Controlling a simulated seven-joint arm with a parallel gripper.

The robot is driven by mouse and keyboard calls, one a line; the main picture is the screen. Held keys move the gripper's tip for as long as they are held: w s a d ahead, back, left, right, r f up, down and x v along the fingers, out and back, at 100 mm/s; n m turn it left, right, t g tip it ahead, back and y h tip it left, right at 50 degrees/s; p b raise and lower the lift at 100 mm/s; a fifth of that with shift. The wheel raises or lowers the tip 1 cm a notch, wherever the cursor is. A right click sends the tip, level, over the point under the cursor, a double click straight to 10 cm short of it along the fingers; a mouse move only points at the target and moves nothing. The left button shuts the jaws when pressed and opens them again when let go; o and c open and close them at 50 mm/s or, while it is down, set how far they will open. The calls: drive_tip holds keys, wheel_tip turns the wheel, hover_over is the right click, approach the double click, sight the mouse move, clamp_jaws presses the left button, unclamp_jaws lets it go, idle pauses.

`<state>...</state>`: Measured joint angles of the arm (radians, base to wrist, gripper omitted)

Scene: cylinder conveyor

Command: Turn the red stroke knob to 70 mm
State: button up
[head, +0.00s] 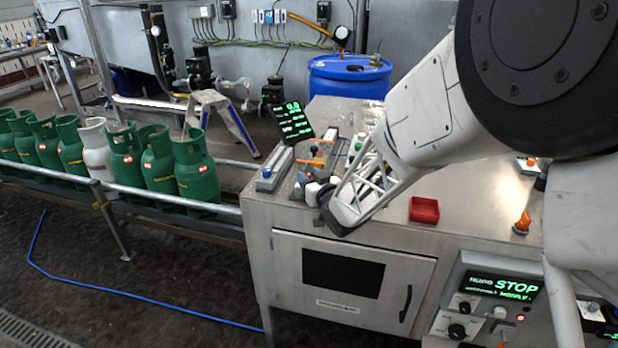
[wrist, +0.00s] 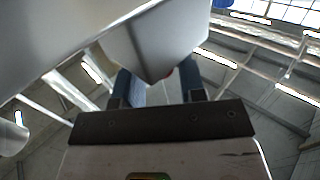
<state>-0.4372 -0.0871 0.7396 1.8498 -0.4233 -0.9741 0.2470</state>
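My gripper (head: 319,192) is low over the left part of the steel machine top, and its frame hides part of the fittings there. In the wrist view my gripper (wrist: 158,90) shows two dark blue fingers standing apart. A pale grey faceted body (wrist: 150,45) lies beyond and partly between them; I cannot tell whether they touch it. A small sliver of red shows at its edge near the right finger. The red stroke knob is not clearly seen in the head view. A black display (head: 293,121) with green text stands behind the gripper; its reading is too small to be sure of.
Green cylinders (head: 195,170) and one white cylinder (head: 97,150) stand on the conveyor at left. A red tray (head: 424,210) and an orange knob (head: 522,222) are on the steel top (head: 470,200). A STOP panel (head: 500,288) is at lower right. A blue drum (head: 348,80) stands behind.

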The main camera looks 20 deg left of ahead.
drive_tip(key=shift+a, duration=0.1)
drive_tip(key=c, duration=0.6)
drive_tip(key=shift+c, duration=0.2)
drive_tip(key=shift+m+t+h, duration=0.5)
drive_tip(key=shift+h, duration=0.1)
drive_tip(key=shift+s+a+m+t+h, duration=0.1)
drive_tip(key=shift+a+m+t+h, duration=0.1)
drive_tip(key=shift+m+t+h, duration=0.95)
drive_tip(key=shift+a+m+t+h, duration=0.1)
drive_tip(key=shift+m+t+h, duration=0.3)
drive_tip(key=shift+m+h, duration=0.7)
drive_tip(key=shift+a+m+t+h, duration=0.1)
drive_tip(key=shift+m+t+h, duration=0.3)
drive_tip(key=shift+h, duration=1.15)
drive_tip(key=shift+a+m+h, duration=0.1)
drive_tip(key=shift+m+h, duration=1.3)
drive_tip(key=shift+h, duration=0.7)
drive_tip(key=shift+a+m+h, duration=0.1)
drive_tip(key=shift+m+h, duration=1.25)
drive_tip(key=shift+h, duration=1.05)
